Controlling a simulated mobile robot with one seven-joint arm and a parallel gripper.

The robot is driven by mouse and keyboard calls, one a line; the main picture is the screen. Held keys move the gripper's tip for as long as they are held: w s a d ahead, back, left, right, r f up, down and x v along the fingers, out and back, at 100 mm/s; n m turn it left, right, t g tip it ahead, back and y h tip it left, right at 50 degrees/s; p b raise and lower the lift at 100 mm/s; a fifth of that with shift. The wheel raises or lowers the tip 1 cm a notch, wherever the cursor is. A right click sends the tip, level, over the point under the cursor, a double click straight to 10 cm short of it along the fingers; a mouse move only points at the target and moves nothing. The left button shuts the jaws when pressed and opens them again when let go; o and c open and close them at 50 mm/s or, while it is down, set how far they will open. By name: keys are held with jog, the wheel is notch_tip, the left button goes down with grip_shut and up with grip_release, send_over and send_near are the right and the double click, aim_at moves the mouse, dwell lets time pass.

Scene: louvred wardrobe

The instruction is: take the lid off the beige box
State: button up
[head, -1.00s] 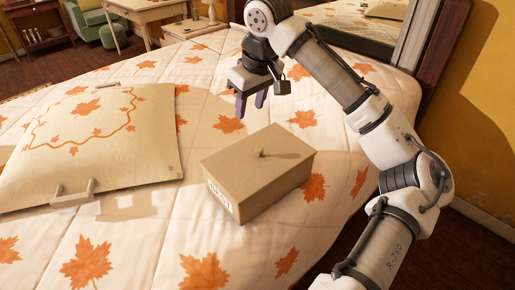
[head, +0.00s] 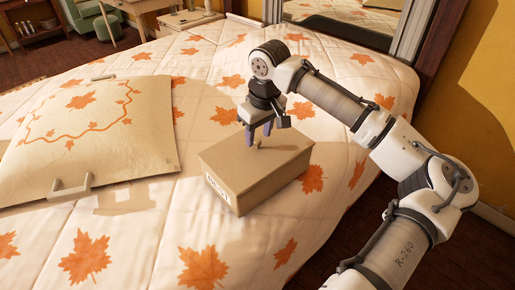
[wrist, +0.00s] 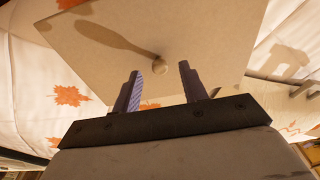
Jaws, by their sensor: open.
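The beige box (head: 243,192) sits on the bed with its lid (head: 286,158) on top. A small round knob (wrist: 159,67) stands on the lid in the wrist view; in the head view it is mostly hidden by my gripper. My gripper (head: 258,139) points down over the lid, close to the knob. Its two fingers are apart and empty. In the wrist view, the knob lies just beyond the fingertips of my gripper (wrist: 160,73), roughly between them. I cannot tell whether the fingertips are level with the knob.
A large flat beige case or cushion with leaf print and handles (head: 90,130) lies to the left on the leaf-patterned bedspread (head: 150,240). A mirror (head: 345,20) stands behind the bed. The bedspread in front of the box is clear.

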aim_at(258, 141)
notch_tip(258, 141, down, 2)
jog(key=shift+w+a+f, duration=0.1)
jog(key=shift+w, duration=0.05)
grip_shut()
dwell(0.4)
notch_tip(258, 141, up, 20)
jog(key=shift+p, duration=0.3)
